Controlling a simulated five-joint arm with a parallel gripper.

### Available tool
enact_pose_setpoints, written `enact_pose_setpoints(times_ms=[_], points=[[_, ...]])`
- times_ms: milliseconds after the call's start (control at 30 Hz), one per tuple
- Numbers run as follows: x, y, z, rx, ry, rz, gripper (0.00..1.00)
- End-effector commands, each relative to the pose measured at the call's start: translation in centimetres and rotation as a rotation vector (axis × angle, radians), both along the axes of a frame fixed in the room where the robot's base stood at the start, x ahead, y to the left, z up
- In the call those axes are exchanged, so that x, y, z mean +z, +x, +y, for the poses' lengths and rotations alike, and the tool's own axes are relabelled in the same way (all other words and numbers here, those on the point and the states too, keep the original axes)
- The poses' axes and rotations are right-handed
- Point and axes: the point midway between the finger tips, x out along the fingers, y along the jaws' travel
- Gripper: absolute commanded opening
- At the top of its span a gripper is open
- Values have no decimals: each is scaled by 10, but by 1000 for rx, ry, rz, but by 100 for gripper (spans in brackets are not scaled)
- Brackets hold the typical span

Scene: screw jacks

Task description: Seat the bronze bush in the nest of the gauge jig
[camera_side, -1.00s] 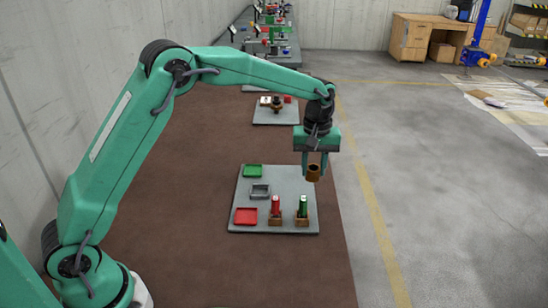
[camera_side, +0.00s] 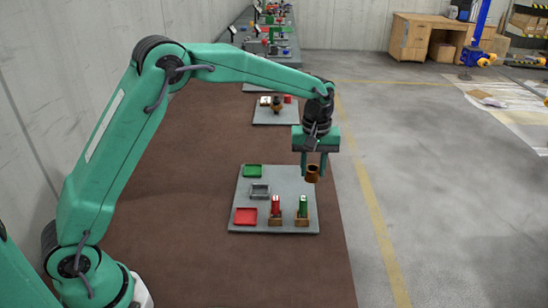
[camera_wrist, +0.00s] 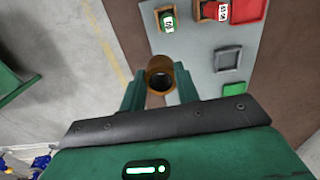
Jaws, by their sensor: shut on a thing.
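My gripper (camera_side: 313,170) is shut on the bronze bush (camera_side: 312,176), a short hollow cylinder, and holds it above the right edge of the grey plate (camera_side: 286,188). In the wrist view the bush (camera_wrist: 160,64) sits between the two green fingers, its bore facing the camera. A grey square frame with a raised rim (camera_side: 251,193) lies on the plate, left of the bush; it also shows in the wrist view (camera_wrist: 216,59). I cannot tell for sure that this frame is the jig's nest. The height of the bush above the plate is hard to judge.
The plate also carries a green tray (camera_side: 253,165), a red tray (camera_side: 236,215), and two wooden blocks holding a red cylinder (camera_side: 275,203) and a green cylinder (camera_side: 303,203). Another plate (camera_side: 261,119) with small parts lies farther back. Open floor lies to the right.

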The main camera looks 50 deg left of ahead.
Motion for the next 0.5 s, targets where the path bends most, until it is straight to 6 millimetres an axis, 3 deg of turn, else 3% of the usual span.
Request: enact_pose_setpoints(times_ms=[500], points=[[4,-67,31,1,0,0,3]])
